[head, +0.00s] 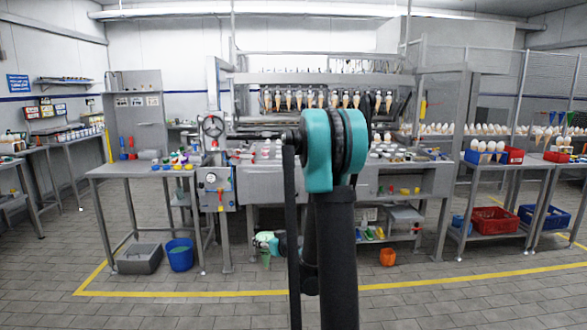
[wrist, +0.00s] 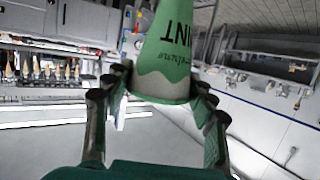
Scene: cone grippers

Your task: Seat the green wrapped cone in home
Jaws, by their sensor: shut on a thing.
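The green wrapped cone (wrist: 172,45) has dark lettering and a wavy pale band near its wide rim. In the wrist view it sits between the fingers of my gripper (wrist: 160,88), which is shut on it near the wide end. The narrow end points away, past the top edge of the picture. My arm hides part of this area. I cannot tell which place is the home.
A grey machine bench (head: 350,180) stands ahead, with a row of cones (head: 310,98) hanging above it. A side table (head: 120,171) stands left, with a blue bucket (head: 180,254) below. An orange pot (head: 387,256) is on the floor. Tiled floor in front is clear.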

